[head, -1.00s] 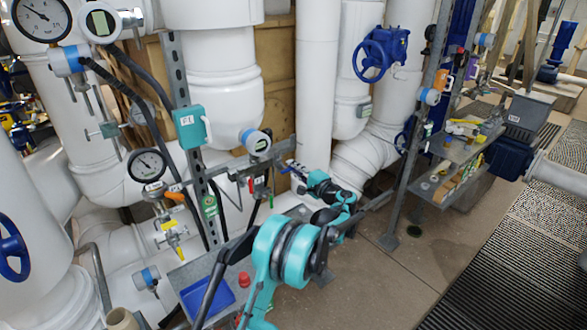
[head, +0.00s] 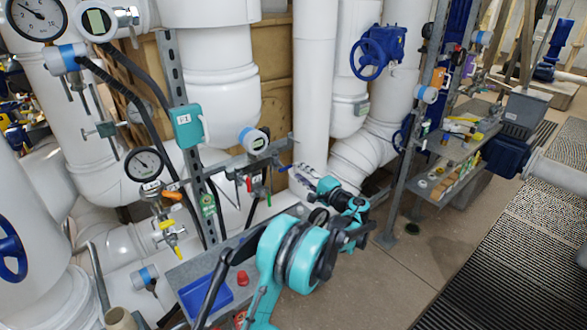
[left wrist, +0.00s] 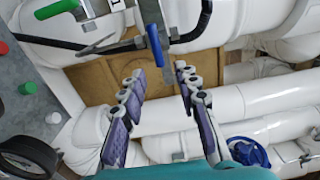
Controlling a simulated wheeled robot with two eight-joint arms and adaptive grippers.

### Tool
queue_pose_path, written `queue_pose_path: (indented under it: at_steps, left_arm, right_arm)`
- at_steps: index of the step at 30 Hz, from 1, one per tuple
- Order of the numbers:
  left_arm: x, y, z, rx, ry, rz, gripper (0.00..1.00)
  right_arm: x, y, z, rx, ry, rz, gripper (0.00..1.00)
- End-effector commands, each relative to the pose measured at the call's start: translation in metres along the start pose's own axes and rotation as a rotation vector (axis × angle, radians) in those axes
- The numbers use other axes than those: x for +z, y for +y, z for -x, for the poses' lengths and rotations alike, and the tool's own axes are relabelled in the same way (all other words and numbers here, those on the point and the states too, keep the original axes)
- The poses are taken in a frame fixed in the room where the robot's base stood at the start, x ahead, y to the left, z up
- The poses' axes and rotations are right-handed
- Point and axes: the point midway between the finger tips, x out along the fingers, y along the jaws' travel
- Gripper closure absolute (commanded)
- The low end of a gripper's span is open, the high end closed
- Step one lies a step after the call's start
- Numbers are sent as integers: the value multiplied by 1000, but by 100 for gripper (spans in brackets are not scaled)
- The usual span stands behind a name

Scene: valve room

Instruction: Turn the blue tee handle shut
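The blue tee handle (left wrist: 155,46) shows in the left wrist view as a blue bar at the end of a metal stem, top centre. It lies beyond my left gripper (left wrist: 160,72), roughly in line with the gap between the fingertips, with no clear contact. The left gripper is open and empty, its purple-padded fingers apart. In the head view the left gripper (head: 303,174) is beside the metal rail with small valves, in front of the white pipes. My right gripper is not in view.
A green lever (left wrist: 57,9) is left of the blue handle. A grey shelf with a blue tray (head: 207,293) and a red cap (head: 243,278) lies below the rail. A blue handwheel (head: 378,52) is behind, right of the gripper. Floor at right is clear.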

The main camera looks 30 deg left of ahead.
Motion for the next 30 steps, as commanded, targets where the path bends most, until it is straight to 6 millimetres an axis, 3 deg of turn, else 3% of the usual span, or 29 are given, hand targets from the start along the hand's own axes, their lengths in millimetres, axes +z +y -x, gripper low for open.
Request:
queue_pose_path:
  at_steps: [3,10,30]
  left_arm:
    - [-1,0,27,0,3,0,69]
    - [0,1,59,0,1,0,69]
    - [4,-2,65,22,3,6,69]
  right_arm:
    - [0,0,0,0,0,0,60]
    - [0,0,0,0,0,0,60]
    - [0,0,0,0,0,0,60]
